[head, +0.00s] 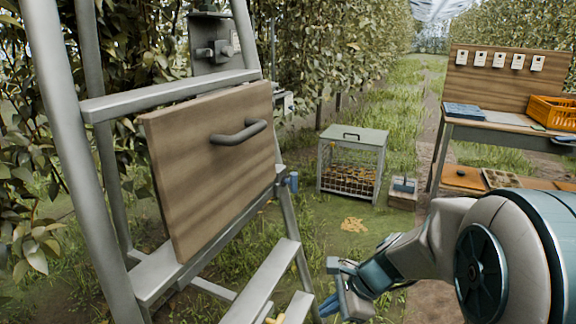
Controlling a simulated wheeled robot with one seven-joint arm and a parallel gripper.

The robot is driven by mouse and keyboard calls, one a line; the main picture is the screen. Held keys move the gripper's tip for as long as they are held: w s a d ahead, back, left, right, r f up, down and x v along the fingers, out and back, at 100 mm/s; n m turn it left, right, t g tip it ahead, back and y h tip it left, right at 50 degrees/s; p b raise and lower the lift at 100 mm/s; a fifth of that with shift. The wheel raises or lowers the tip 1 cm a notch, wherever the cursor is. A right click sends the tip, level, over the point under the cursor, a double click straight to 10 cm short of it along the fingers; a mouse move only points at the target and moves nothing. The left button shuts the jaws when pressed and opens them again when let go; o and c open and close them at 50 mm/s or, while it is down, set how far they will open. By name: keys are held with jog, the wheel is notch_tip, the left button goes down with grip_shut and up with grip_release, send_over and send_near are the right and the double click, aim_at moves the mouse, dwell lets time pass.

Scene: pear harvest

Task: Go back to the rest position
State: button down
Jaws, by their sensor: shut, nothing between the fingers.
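My gripper (336,287) is low in the lower middle of the head view, at the end of my arm, which comes in from the right edge. Its fingers are shut and hold nothing that I can see. It is just right of the lower steps of a grey metal ladder (262,285) and above grass. The fingertips are small in this view and partly cut by the frame's lower part.
A wooden panel with a dark handle (215,165) leans on the ladder. Beyond are a wire cage with a green lid (355,137) and a workbench (490,127) with an orange crate (552,112). Hedges line the left.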

jog(key=s+d+r+n+h+p, duration=0.2)
jog(key=s+r+n+p, duration=0.2)
jog(key=r, duration=0.4)
jog(key=s+d+r+n+h+p, duration=0.2)
jog(key=s+r+n+p, duration=0.2)
jog(key=r+n+p, duration=0.3)
jog(key=s+d+r+n+h+p, duration=0.2)
jog(key=s+r+n+p, duration=0.2)
jog(key=r, duration=0.6)
jog(key=shift+s+r+n+t+p, duration=0.35)
jog(key=shift+n+p, duration=0.45)
jog(key=shift+p, duration=0.4)
jog(key=shift+a, duration=0.1)
